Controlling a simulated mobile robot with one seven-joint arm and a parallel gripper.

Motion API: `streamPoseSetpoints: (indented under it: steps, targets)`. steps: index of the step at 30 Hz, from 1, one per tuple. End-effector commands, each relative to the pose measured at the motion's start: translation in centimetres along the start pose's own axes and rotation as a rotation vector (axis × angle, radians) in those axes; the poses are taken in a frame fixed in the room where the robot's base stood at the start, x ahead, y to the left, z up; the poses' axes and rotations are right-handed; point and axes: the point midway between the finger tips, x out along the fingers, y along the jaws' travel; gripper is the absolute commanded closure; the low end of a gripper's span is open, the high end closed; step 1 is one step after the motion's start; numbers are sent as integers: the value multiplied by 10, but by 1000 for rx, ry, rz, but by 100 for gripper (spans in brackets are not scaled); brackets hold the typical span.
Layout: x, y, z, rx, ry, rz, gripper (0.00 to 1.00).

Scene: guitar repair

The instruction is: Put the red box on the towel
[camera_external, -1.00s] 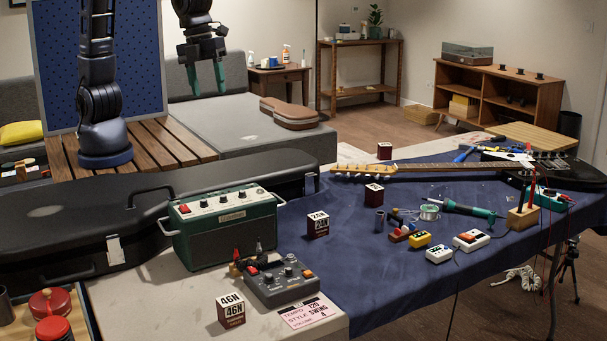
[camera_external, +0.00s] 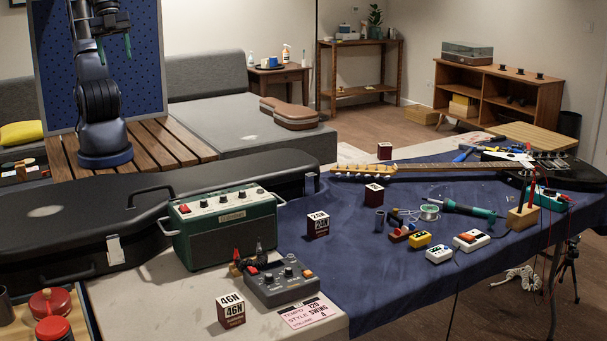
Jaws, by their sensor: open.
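Several small boxes with white tops and dark red sides stand about; I cannot tell which one is the red box. One marked 46N (camera_external: 231,310) stands on the bare pale tabletop in front. One marked 24N (camera_external: 318,225), another (camera_external: 374,194) and a far one (camera_external: 384,151) stand on or by the dark blue cloth (camera_external: 350,265), the only towel-like thing in view. A small red pedal (camera_external: 398,235) also lies on the cloth. My gripper (camera_external: 114,48), with green fingers, is raised high at the upper left, open and empty, far from all boxes.
A green amplifier (camera_external: 224,228), a grey pedal (camera_external: 281,283) and a black guitar case (camera_external: 70,225) lie between my base and the cloth. A guitar neck (camera_external: 430,168), a soldering iron (camera_external: 465,209) and other pedals crowd the cloth. Its front part is clear.

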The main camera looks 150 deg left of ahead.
Motion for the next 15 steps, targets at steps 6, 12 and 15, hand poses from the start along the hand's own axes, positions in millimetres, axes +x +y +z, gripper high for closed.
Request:
streamPoseSetpoints:
  steps: [6, 12, 15]
  targets:
    - [-5, 22, 43, -125, 38, 25, 44]
    - [-4, 28, 57, -171, 47, 35, 44]
    - [-4, 28, 57, -176, 47, 36, 44]
